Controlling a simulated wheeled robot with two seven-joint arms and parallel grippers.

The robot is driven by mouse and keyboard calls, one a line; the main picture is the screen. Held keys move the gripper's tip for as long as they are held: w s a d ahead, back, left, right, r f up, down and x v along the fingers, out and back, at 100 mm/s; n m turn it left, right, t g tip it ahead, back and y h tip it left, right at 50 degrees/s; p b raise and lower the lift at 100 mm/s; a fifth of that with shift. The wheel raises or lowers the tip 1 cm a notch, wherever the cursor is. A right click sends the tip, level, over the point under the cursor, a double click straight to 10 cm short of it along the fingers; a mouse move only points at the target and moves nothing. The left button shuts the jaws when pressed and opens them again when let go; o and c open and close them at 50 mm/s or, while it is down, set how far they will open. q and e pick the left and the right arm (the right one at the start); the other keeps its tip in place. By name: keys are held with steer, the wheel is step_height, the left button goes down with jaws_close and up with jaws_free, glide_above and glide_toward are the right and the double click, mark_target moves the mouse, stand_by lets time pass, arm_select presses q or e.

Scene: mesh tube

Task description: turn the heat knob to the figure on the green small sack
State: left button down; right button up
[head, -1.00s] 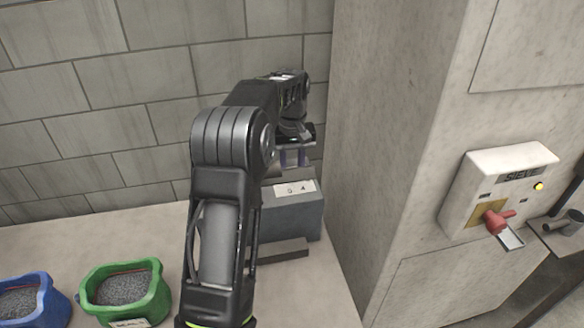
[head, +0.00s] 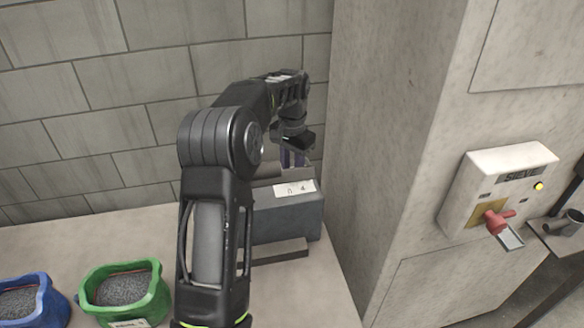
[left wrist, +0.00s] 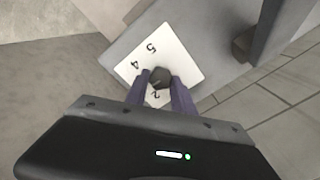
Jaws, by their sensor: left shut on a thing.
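The heat knob (left wrist: 159,77) is a small dark knob on a white dial plate (left wrist: 178,45) in the left wrist view. The figures 5, 4 and 2 show on the plate; others are hidden. My left gripper (left wrist: 158,84) has its two fingers shut on the knob. In the head view my left gripper (head: 293,157) is at the top of a grey box (head: 285,222) against the wall. The green small sack (head: 125,292), open and filled with grey grains, stands at the lower left. Its white label (head: 130,324) is cut off by the frame edge, so its figure is unreadable.
A blue sack (head: 62,306) stands left of the green one. A pale pillar (head: 385,130) rises right of the grey box. On it is a white box (head: 500,170) marked SIEVE, with a red lever (head: 497,221) and a yellow light. A bar (head: 275,251) lies before the grey box.

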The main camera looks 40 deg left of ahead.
arm_select(q)
steer(key=shift+m, duration=0.3)
steer(key=c, duration=1.1)
jaws_free()
steer(key=shift+o, duration=0.2)
steer(key=shift+r, duration=0.1)
step_height(320, 180, up, 5)
steer(key=shift+d+r+b, duration=0.1)
steer(key=shift+r+b, duration=0.1)
steer(key=shift+b, duration=0.15)
steer(key=shift+r+p, duration=0.5)
steer(key=shift+r, duration=0.5)
